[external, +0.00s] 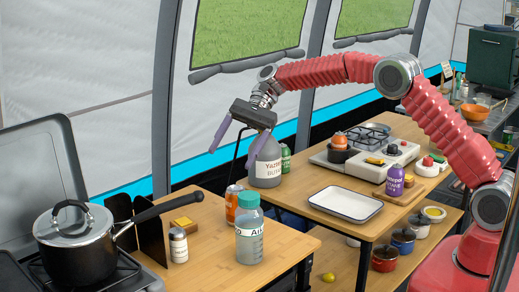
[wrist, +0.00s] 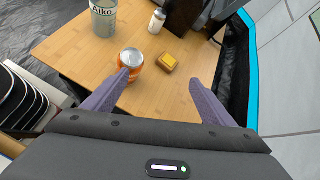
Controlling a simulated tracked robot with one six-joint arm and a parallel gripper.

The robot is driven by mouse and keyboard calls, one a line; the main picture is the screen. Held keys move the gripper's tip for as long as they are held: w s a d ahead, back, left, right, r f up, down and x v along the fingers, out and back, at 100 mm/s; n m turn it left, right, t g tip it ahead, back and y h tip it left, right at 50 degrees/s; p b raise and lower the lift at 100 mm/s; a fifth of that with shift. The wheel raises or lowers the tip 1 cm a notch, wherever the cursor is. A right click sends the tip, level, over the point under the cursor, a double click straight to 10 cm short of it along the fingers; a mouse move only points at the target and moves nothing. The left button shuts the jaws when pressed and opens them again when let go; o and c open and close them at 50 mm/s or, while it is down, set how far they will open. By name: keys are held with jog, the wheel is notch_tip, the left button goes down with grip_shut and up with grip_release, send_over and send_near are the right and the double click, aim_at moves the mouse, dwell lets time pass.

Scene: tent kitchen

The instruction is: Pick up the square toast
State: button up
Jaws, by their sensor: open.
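The square toast (external: 183,222) is a small brown slice with a yellow pat on top. It lies flat on the near wooden table (external: 210,262). In the wrist view the toast (wrist: 167,63) shows beyond my fingertips, between their lines and right of the orange can (wrist: 131,60). My gripper (external: 236,158) is open and empty, with two purple fingers pointing down, above the table's far side in the external view. In the wrist view its fingers (wrist: 160,78) are spread wide, apart from the toast. The left finger appears over the can's lower edge.
A teal-capped bottle (external: 249,235) and a small shaker (external: 178,246) stand near the toast. A dark folding screen (external: 150,235) and a lidded pot (external: 75,245) are to the left. A grey bottle (external: 266,163) stands behind on the farther table.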

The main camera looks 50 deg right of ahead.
jog(key=w+a+f, duration=0.1)
jog(key=f, duration=0.2)
jog(key=w+a+f+m+g+y, duration=0.1)
jog(key=f, duration=0.1)
jog(key=w+a+f+m+y, duration=0.1)
jog(key=w+f, duration=0.1)
jog(key=f, duration=0.1)
jog(key=shift+a+f+g, duration=0.3)
jog(key=shift+a, duration=0.1)
jog(key=shift+w+a+f+m+y, duration=0.2)
jog(key=shift+f+m+y, duration=0.2)
jog(key=shift+f+y, duration=0.15)
jog(key=shift+a, duration=0.1)
send_near(187, 218)
jog(key=x, duration=0.4)
jog(key=shift+a+f, duration=0.2)
jog(key=shift+a, duration=0.15)
jog(key=shift+x, duration=2.6)
jog(key=shift+c, duration=0.7)
